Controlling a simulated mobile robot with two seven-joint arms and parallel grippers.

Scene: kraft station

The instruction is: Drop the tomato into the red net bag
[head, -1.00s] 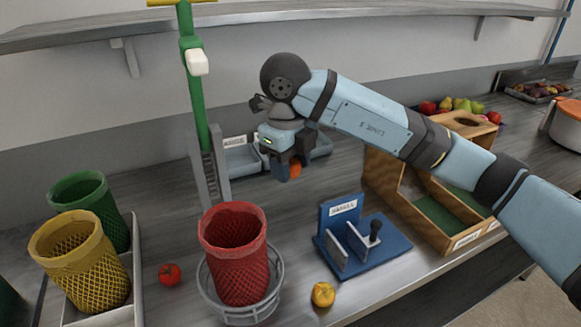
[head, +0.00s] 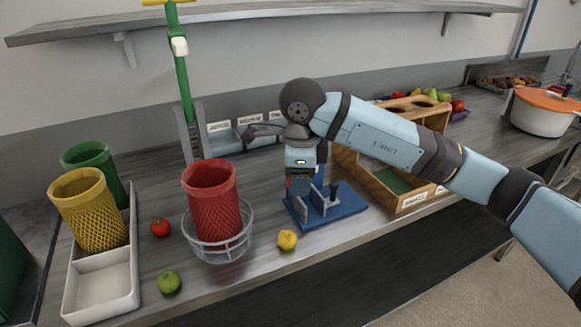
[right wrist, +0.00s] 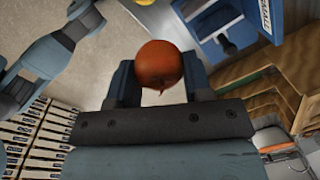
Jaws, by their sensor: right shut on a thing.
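My right gripper (head: 299,186) is shut on an orange-red tomato (right wrist: 160,66). In the right wrist view the tomato sits between the two fingers, its pointed leafy end toward the palm. In the head view it is mostly hidden by the gripper. Another red tomato (head: 160,228) lies on the counter left of the bag.
A yellow fruit (head: 287,240) and a green one (head: 168,282) lie near the front edge. A wooden box (head: 408,200) stands right of the blue stand.

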